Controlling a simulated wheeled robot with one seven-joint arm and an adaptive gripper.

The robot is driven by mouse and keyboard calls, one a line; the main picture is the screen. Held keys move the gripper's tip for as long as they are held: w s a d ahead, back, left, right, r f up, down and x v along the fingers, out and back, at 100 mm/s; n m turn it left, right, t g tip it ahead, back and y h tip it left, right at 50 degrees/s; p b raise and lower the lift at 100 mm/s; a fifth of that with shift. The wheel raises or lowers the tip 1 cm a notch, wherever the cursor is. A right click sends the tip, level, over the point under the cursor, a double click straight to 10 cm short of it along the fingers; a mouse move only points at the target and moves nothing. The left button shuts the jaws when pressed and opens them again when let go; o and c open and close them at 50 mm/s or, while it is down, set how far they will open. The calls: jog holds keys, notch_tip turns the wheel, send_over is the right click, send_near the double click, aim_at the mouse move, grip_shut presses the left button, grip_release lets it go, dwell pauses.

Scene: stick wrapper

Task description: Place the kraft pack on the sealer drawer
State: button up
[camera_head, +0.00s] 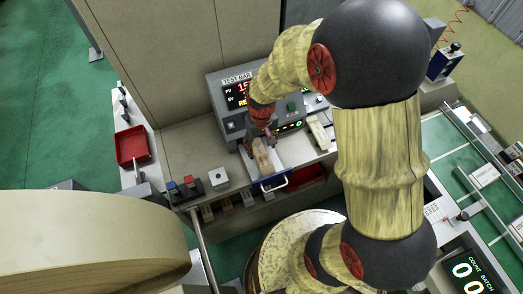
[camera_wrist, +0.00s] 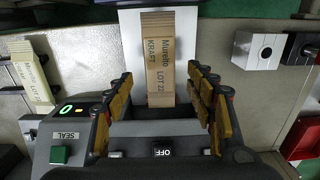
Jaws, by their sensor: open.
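The kraft pack (camera_head: 263,158) is a brown, slim pack lying on the pale plate of the sealer drawer (camera_head: 289,150). In the wrist view the pack (camera_wrist: 158,60) shows its printed label and lies lengthwise on the white drawer plate (camera_wrist: 187,40). My gripper (camera_head: 262,136) is just above the pack's rear end, by the sealer. In the wrist view my gripper (camera_wrist: 165,100) is open, with a finger on each side of the pack's near end and a clear gap on both sides. The drawer's blue handle (camera_head: 271,184) is at its front.
The sealer with its lit display (camera_head: 236,90) stands behind the drawer. A cream pack (camera_head: 319,134) lies to the drawer's right. A small box with a black button (camera_head: 219,177) and a red tray (camera_head: 132,146) are to the left.

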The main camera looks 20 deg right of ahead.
notch_tip(320, 180, up, 7)
notch_tip(320, 180, up, 13)
jog(key=t, duration=0.3)
send_over(262, 156)
jog(key=s, duration=0.4)
jog(key=s+r+t, duration=0.2)
jog(key=s+r, duration=0.7)
jog(key=shift+s+r+t+p, duration=0.25)
jog(key=shift+s+t+p, duration=0.1)
jog(key=shift+p, duration=0.1)
jog(key=shift+f, duration=0.1)
notch_tip(262, 156, down, 6)
jog(key=b, duration=0.6)
